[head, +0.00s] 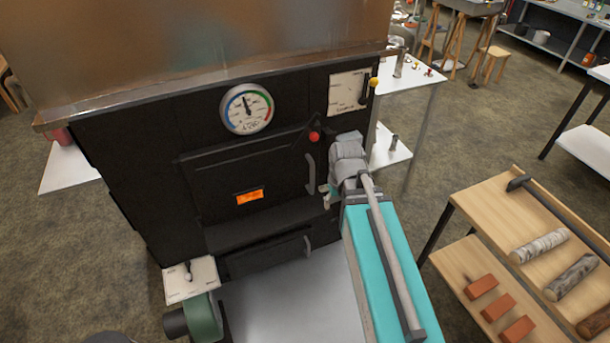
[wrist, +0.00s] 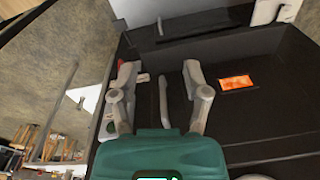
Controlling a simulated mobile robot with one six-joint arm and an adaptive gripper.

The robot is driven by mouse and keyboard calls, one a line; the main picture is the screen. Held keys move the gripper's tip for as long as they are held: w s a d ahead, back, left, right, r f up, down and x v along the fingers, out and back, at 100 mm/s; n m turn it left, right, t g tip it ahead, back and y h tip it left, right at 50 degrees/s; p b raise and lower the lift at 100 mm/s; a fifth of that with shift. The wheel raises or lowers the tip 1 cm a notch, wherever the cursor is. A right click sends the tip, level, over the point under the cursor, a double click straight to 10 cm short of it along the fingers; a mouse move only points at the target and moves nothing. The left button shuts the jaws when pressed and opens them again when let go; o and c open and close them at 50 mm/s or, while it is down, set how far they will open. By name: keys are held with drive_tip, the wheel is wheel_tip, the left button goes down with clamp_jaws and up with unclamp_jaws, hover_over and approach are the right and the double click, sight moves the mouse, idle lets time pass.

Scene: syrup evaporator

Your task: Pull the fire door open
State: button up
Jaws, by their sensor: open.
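The black fire door (head: 225,177) is shut in the front of the evaporator in the head view. Its grey upright handle (head: 310,174) is at the door's right side.
A red knob (head: 314,137) is above the handle, and a round gauge (head: 246,109) is higher up. A lower door (head: 265,257) has its own handle (head: 307,247). A wooden shelf (head: 495,205) with logs and bricks stands right. A green blower (head: 205,318) is at lower left.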

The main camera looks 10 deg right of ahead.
sight(314, 168)
drive_tip(key=w+d+f+n+t+b, duration=0.1)
drive_tip(key=w+d+f+n+b, duration=0.1)
drive_tip(key=w+f+b, duration=0.2)
drive_tip(key=w+d+f+n+t+y+b, duration=0.1)
drive_tip(key=w+f+b, duration=0.3)
drive_tip(key=w, duration=0.6)
drive_tip(key=shift+w+d+f+n+t+y+b, duration=0.3)
drive_tip(key=shift+d+n+t+b, duration=0.1)
drive_tip(key=shift+n+t, duration=0.3)
drive_tip(key=w+a, duration=0.2)
drive_tip(key=w, duration=0.1)
drive_tip(key=w+a, duration=0.1)
drive_tip(key=w, duration=0.3)
drive_tip(key=w+a, duration=0.2)
drive_tip(key=w, duration=0.2)
drive_tip(key=shift+w+a, duration=0.1)
drive_tip(key=shift+a, duration=0.25)
drive_tip(key=shift+f+b, duration=0.6)
drive_tip(key=shift+b+x, duration=1.7)
drive_tip(key=shift+x, duration=0.15)
